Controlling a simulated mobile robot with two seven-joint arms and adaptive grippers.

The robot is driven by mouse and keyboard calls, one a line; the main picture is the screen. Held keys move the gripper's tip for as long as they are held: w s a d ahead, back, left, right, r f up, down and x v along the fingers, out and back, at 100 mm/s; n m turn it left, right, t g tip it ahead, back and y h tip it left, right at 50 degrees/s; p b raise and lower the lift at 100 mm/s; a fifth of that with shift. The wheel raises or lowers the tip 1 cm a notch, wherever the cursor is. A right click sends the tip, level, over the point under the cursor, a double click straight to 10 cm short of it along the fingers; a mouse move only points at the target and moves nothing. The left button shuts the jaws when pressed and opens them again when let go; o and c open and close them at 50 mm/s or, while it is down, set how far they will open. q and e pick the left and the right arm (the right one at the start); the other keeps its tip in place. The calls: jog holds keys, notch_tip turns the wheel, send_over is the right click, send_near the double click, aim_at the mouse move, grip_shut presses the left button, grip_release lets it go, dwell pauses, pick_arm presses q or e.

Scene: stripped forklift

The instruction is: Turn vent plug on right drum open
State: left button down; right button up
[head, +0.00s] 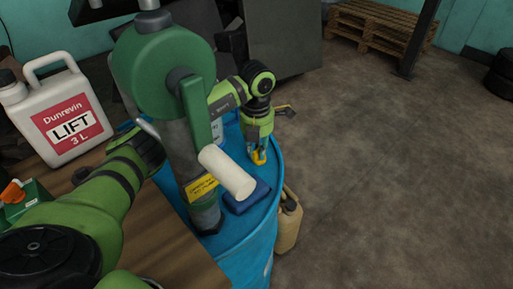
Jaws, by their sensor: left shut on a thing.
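A blue drum (262,225) stands in the middle, with its top partly hidden by a green hand pump (160,65). My left arm comes in from the lower left and passes behind the pump. My left gripper (259,155) points down at the far right part of the drum top. It is shut on a small yellow piece at the drum top, which looks like the vent plug (258,157). The fingers hide most of the plug, so I cannot tell how far it is turned. My right gripper is not in view.
A white jug labelled Dunrevin LIFT (58,112) stands on the wooden bench (165,228) at left. A white roll (227,172) and a dark blue block (247,196) are near the pump. A tan canister (289,222) stands beside the drum.

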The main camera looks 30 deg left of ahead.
pick_arm(q)
jog(key=n, duration=0.4)
jog(key=shift+s+d+n, duration=0.1)
jog(key=shift+n, duration=0.2)
jog(key=n, duration=0.3)
jog(key=shift+d+n+p, duration=0.1)
jog(key=shift+n+p, duration=0.2)
jog(key=n, duration=0.4)
jog(key=shift+d+p, duration=0.15)
jog(key=shift+p, duration=0.15)
jog(key=shift+d+n, duration=0.1)
jog(key=shift+n, duration=1.7)
jog(key=shift+n+p, duration=0.3)
jog(key=c, duration=1.1)
grip_release()
jog(key=shift+c, duration=0.2)
